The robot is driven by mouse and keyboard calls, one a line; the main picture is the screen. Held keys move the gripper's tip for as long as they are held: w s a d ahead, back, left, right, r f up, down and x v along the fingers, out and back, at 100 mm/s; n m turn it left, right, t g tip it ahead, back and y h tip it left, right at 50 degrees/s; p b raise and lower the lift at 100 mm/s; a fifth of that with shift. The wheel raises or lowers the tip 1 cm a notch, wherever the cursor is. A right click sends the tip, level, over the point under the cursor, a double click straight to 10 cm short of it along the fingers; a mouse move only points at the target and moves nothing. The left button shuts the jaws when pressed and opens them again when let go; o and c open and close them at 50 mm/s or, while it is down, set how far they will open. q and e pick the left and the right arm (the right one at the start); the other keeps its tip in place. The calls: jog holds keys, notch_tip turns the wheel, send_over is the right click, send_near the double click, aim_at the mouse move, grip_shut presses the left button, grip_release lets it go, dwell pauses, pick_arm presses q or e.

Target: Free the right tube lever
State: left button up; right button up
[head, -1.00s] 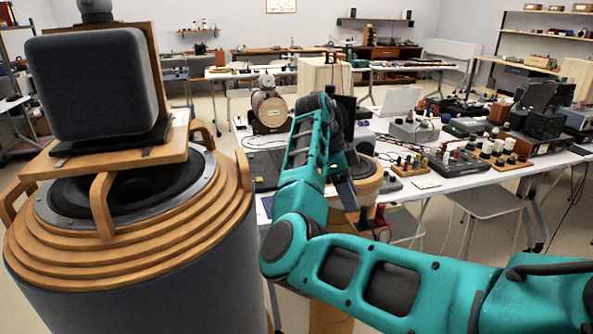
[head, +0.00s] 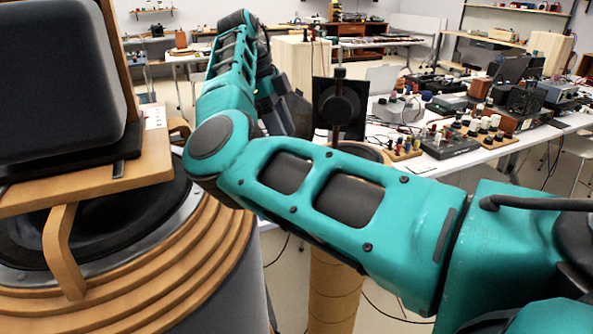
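My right arm crosses the head view from the right. Its elbow is near the big speaker, and the forearm bends up and back. My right gripper (head: 284,108) is a dark shape hanging beyond the forearm. It is partly hidden by the arm, and its fingertips cannot be made out. Just right of it a black upright panel with a round boss (head: 340,112) stands above a tan cylindrical stand (head: 335,290). The arm hides part of the stand. I cannot make out a tube lever for certain. My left gripper is not in view.
A large speaker with stepped wooden rings (head: 215,262) fills the left, with a dark box (head: 60,85) on its wooden bracket (head: 155,165). A white table (head: 470,158) at right carries several devices. A pale wooden box (head: 305,60) stands behind. Floor shows beneath my arm.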

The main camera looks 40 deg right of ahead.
jog(key=b+x, duration=0.1)
jog(key=x, duration=0.8)
jog(key=shift+f+b, duration=0.2)
jog(key=shift+b, duration=0.2)
jog(key=shift+s+d+f, duration=0.1)
jog(key=shift+s+f, duration=0.05)
jog(key=shift+f, duration=0.15)
jog(key=c, duration=0.7)
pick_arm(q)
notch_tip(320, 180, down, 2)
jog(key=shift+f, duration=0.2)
pick_arm(e)
grip_shut()
